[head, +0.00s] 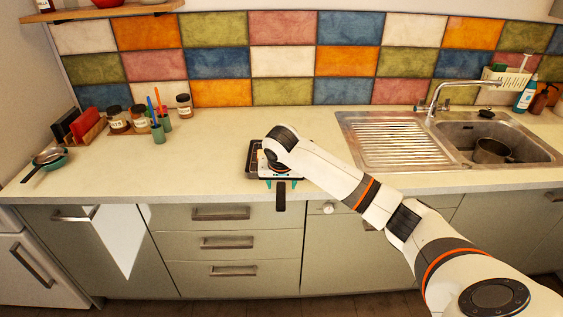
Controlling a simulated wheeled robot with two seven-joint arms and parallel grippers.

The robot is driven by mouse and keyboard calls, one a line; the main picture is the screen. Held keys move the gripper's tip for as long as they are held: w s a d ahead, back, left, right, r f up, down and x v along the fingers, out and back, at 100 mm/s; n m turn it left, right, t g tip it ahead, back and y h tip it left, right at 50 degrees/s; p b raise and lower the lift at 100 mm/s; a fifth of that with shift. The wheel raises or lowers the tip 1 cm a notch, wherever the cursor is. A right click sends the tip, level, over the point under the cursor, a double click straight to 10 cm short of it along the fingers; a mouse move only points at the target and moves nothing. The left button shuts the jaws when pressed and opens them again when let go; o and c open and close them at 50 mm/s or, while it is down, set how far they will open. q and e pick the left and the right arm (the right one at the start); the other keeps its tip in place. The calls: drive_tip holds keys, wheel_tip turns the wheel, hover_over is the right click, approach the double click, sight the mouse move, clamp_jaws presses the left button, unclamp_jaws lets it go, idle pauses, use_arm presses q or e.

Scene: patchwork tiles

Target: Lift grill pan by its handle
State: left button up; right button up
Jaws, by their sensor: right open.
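The grill pan (252,162) is a dark square pan lying on the counter left of the sink. Its black handle (281,196) points toward me and sticks out over the counter's front edge. My right arm reaches in from the right, and its wrist hides much of the pan. My right gripper (282,183) is open, with its teal fingertips at the near side of the pan, around the start of the handle. Whether the fingers touch the handle cannot be seen. My left gripper is not in view.
A sink (500,150) with a pot (490,151) and a ribbed drainer (400,145) lies to the right. Spice jars (117,118), small cups (158,134) and a bowl with a pan (48,158) stand at the left. The counter (205,165) left of the pan is clear.

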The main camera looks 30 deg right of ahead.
sight(281, 195)
drive_tip(key=x, duration=0.4)
drive_tip(key=shift+w+f+p, duration=0.1)
drive_tip(key=shift+f+p, duration=0.2)
drive_tip(key=shift+p, duration=0.05)
drive_tip(key=shift+p+x, duration=0.75)
drive_tip(key=shift+x, duration=1.95)
drive_tip(key=shift+a, duration=0.1)
clamp_jaws()
drive_tip(key=shift+w+r, duration=0.1)
drive_tip(key=shift+r, duration=0.05)
